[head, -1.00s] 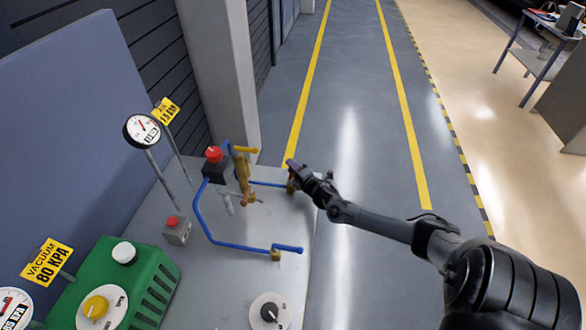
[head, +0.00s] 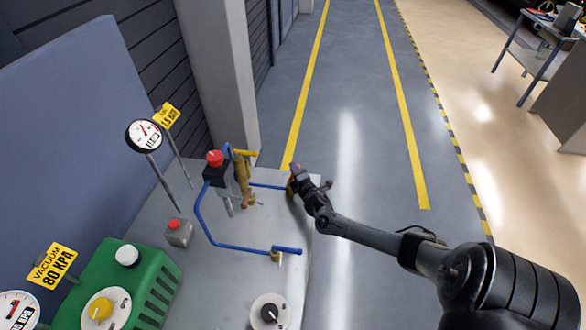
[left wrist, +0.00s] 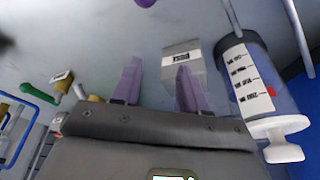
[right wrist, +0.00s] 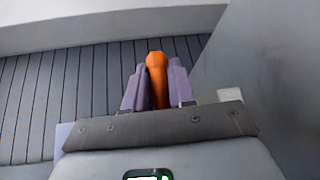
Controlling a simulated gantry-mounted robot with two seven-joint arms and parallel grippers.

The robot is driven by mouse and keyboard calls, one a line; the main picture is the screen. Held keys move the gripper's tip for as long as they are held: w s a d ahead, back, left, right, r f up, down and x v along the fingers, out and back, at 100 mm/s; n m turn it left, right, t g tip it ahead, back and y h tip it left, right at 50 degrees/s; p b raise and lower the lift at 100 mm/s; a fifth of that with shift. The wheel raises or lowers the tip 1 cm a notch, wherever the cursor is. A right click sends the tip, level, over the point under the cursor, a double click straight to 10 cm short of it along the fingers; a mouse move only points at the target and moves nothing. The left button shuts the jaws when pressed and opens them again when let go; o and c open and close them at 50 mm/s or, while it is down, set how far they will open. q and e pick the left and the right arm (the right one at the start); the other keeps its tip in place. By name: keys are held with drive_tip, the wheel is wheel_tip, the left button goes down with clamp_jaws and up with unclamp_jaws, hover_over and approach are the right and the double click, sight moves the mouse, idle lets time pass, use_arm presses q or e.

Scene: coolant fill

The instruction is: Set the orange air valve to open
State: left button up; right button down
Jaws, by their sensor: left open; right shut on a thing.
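The orange valve handle (right wrist: 156,80) stands between the two purple fingers of my right gripper (right wrist: 157,88) in the right wrist view. The gripper is shut on it. In the head view my right gripper (head: 296,172) is at the far right edge of the grey bench, at the end of a blue pipe. Only a small reddish-orange tip shows there, and the valve body is mostly hidden by the gripper. My left gripper (left wrist: 157,86) is open and empty in the left wrist view, above a small grey labelled box (left wrist: 183,58).
The bench (head: 190,260) bears a blue pipe (head: 205,225), a brass fitting with a yellow lever (head: 243,175), a red-topped black unit (head: 215,170), a green machine (head: 145,285) and gauges. In the left wrist view a clear labelled container (left wrist: 250,85) stands close right of the left gripper.

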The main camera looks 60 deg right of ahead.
drive_tip(key=shift+s+m+g+h+p, duration=0.3)
drive_tip(key=shift+s+m+g+h, duration=0.15)
drive_tip(key=shift+m+g+h, duration=0.45)
drive_tip(key=shift+s+m+g+h+p, duration=0.25)
drive_tip(key=shift+s+m+g+h, duration=0.15)
drive_tip(key=shift+m+g+h, duration=0.5)
drive_tip(key=c, duration=1.1)
unclamp_jaws()
drive_tip(key=shift+o, duration=0.2)
